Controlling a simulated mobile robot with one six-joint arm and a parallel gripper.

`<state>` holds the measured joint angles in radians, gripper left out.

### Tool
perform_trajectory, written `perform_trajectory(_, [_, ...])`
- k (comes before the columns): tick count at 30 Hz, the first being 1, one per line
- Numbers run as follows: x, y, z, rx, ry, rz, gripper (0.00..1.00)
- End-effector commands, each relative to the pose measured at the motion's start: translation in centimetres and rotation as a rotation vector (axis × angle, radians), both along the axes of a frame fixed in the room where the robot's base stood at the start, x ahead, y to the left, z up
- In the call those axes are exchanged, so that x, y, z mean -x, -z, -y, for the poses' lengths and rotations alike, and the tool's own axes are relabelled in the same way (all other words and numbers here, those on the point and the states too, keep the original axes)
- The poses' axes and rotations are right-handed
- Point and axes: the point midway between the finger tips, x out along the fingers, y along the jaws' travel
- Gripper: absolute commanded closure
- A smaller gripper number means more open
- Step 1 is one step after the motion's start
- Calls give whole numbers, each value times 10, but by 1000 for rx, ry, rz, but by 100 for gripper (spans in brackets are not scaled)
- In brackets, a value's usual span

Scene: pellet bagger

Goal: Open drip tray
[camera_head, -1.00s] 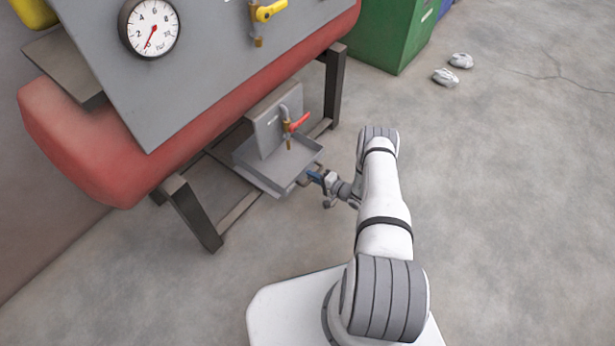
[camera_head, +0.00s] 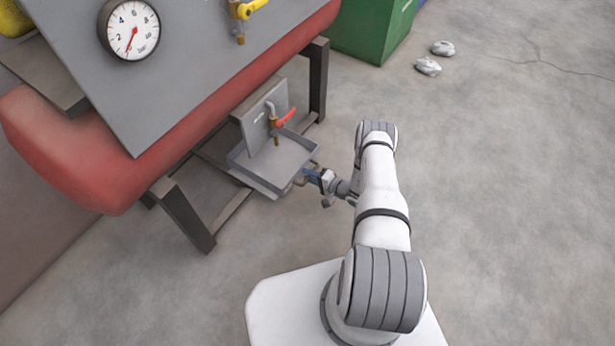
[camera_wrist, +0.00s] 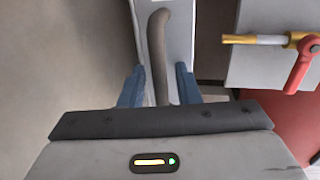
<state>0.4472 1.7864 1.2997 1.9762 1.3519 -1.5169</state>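The grey drip tray (camera_head: 262,181) is a shallow open pan low under the machine, below a tap with a red lever (camera_head: 285,118). It sticks out partway from the frame toward my arm. My gripper (camera_head: 311,174) is at the tray's front. In the wrist view, the tray's bar handle (camera_wrist: 158,45) runs between the two blue fingers of my gripper (camera_wrist: 160,85), with one finger close on each side. Finger contact with the handle is hard to make out, but the tray moves with my gripper. The handle's near end is hidden behind the gripper body.
The machine has a red body (camera_head: 75,150), a grey panel with a gauge (camera_head: 129,29), a yellow-handled valve (camera_head: 247,10) and dark legs (camera_head: 183,215). A green bin (camera_head: 370,28) and two pale crumpled lumps (camera_head: 428,66) are behind. Floor on the right is clear.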

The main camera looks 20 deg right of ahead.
Motion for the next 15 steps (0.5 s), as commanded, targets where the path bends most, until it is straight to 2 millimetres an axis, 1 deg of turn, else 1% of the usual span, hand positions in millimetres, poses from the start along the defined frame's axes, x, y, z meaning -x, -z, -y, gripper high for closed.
perform_trajectory(5, [5, -3, 6, 0, 3, 0, 71])
perform_trajectory(15, [46, -14, 41, -1, 5, -2, 71])
